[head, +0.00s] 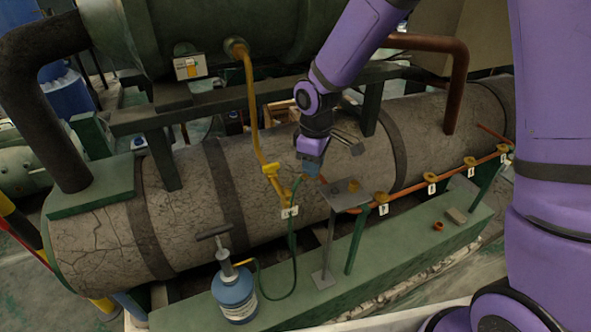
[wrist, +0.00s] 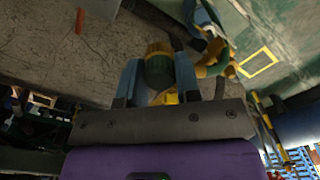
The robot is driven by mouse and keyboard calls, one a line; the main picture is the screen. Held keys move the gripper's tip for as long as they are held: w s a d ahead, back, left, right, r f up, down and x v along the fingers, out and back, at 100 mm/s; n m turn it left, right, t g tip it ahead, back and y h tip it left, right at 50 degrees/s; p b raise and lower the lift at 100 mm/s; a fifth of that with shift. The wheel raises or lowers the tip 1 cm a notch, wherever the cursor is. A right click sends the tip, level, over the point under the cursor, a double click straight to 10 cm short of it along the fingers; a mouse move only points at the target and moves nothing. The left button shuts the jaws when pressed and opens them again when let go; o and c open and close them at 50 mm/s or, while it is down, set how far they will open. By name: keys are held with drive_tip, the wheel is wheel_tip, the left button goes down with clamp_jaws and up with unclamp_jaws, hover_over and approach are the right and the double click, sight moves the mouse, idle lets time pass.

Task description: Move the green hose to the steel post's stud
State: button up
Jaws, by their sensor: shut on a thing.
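My gripper (head: 311,170) is in front of the large cracked grey tank, just right of the yellow pipe's valve. In the wrist view, my gripper's two blue fingers (wrist: 158,85) are shut on the hose's end, a dark green fitting (wrist: 158,70) with a brass-coloured band. The green hose (head: 294,265) loops up from beside the blue cylinder towards the yellow valve (head: 272,170) and my gripper. Its top end is hard to make out in the head view. The steel post (head: 328,245) stands just right and below, with a flat top plate (head: 346,197) carrying a small stud (head: 352,186).
The blue cylinder (head: 234,295) with a T-handle stands on the green ledge (head: 375,270). An orange pipe (head: 405,192) with several numbered yellow valves runs right from the post. A tag (head: 289,212) hangs below the yellow pipe (head: 250,100).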

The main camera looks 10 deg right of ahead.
drive_tip(key=w+d+f+m, duration=0.2)
drive_tip(key=w+d+m, duration=0.15)
drive_tip(key=d, duration=0.45)
drive_tip(key=shift+n, duration=0.45)
drive_tip(key=shift+w+a+f, duration=0.1)
drive_tip(key=shift+w+f, duration=0.05)
drive_tip(key=shift+f, duration=1.5)
drive_tip(key=shift+w+a+f, duration=0.1)
drive_tip(key=shift+f, duration=1.5)
drive_tip(key=shift+f, duration=0.9)
drive_tip(key=o, duration=1)
drive_tip(key=shift+r, duration=0.1)
